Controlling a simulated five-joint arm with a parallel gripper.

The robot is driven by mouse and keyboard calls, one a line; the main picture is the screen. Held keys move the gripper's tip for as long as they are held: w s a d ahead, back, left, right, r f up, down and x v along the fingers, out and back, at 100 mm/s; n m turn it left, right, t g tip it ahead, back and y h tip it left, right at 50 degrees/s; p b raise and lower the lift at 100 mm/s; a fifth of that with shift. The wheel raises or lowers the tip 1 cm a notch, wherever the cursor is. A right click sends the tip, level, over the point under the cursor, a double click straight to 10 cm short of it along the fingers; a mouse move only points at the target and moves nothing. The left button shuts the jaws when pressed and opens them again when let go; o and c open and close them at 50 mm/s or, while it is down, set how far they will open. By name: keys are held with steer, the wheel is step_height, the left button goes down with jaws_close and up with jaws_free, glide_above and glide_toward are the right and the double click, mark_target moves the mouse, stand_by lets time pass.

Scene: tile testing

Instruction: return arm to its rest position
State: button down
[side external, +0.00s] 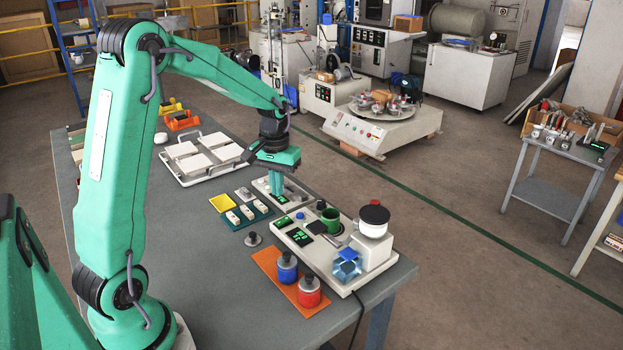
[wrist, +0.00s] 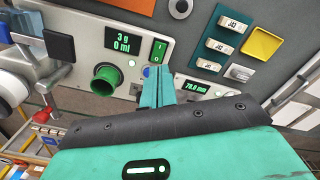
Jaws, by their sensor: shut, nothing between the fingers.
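My gripper (side external: 277,184) is at the end of the green arm, pointing down over the back end of the white instrument panel (side external: 338,268) on the grey table (side external: 200,290). Its fingers are together and empty. In the wrist view my gripper (wrist: 157,86) has its fingers side by side in front of the panel, between a display reading "3 g 0 ml" (wrist: 123,40) and one reading "78.0 mm" (wrist: 196,86). I cannot tell whether the fingertips touch the panel.
A green cup (side external: 330,219) and a black-topped white device (side external: 374,220) stand on the panel. Blue (side external: 287,268) and red (side external: 309,290) jars stand on an orange mat (side external: 268,262). A teal tray (side external: 246,217) holds labelled tiles. A white tray (side external: 179,181) holds larger tiles. The table's left front is clear.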

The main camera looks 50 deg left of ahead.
steer(key=shift+r, duration=0.1)
steer(key=s+d+r+m+t, duration=0.3)
steer(key=s+d+r, duration=0.4)
steer(key=d+r, duration=0.25)
steer(key=s+d+r+m+t, duration=0.2)
steer(key=s+d, duration=0.4)
steer(key=s, duration=0.4)
steer(key=shift+s+d+r+m+t, duration=0.15)
steer(key=shift+s+r+m+t, duration=0.2)
steer(key=shift+m, duration=0.15)
steer(key=c, duration=2.2)
jaws_free()
